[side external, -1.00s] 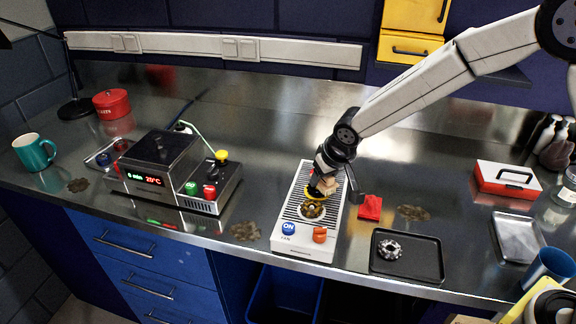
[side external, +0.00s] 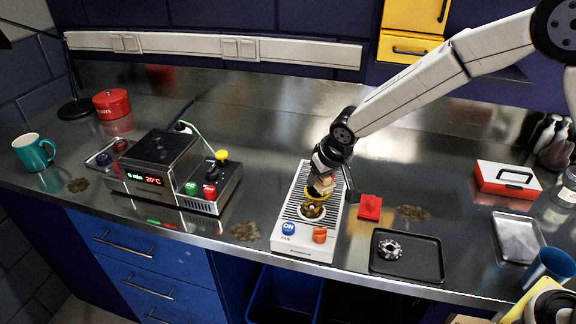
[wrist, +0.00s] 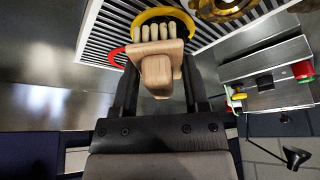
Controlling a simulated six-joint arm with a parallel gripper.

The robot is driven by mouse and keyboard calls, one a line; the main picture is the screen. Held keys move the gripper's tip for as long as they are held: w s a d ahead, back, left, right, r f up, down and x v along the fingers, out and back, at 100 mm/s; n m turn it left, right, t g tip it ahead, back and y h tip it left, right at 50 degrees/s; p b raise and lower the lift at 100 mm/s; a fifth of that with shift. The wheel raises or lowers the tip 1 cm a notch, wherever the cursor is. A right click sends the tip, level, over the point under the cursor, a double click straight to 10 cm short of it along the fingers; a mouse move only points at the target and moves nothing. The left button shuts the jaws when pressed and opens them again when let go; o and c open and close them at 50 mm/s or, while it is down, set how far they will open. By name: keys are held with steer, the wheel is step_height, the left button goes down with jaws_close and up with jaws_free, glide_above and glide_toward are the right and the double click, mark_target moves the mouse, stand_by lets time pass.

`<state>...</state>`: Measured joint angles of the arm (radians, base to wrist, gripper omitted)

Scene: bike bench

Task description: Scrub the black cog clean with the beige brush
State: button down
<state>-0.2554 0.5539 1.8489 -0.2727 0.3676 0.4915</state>
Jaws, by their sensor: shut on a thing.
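My gripper (side external: 322,176) is shut on the beige brush (side external: 322,187), whose wooden body (wrist: 155,72) sits between the two fingers in the wrist view. Its pale bristles point away from my wrist. The brush is just above and behind a brownish, dark-stained cog (side external: 312,211) on the white bench unit; the cog shows partly at the top edge of the wrist view (wrist: 225,6). I cannot tell whether the bristles touch it. A yellow ring (side external: 316,194) shows by the bristles. A second, grey cog (side external: 390,250) lies on the black tray (side external: 425,272). No clearly black cog shows.
The white unit (side external: 281,241) has a blue ON button (side external: 288,229) and an orange-red button (side external: 320,235). A red block (side external: 370,207) lies right of it. A heater box (side external: 165,170) stands left. Brown stains (side external: 245,231) mark the bench.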

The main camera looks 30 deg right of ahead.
steer(key=shift+w+a, duration=0.9)
steer(key=shift+a, duration=0.05)
steer(key=shift+s+d, duration=0.1)
steer(key=shift+s+d, duration=1.3)
steer(key=shift+d, duration=0.05)
steer(key=shift+w+a, duration=0.15)
steer(key=shift+w+a, duration=1.25)
steer(key=shift+a, duration=0.05)
steer(key=shift+r, duration=2.5)
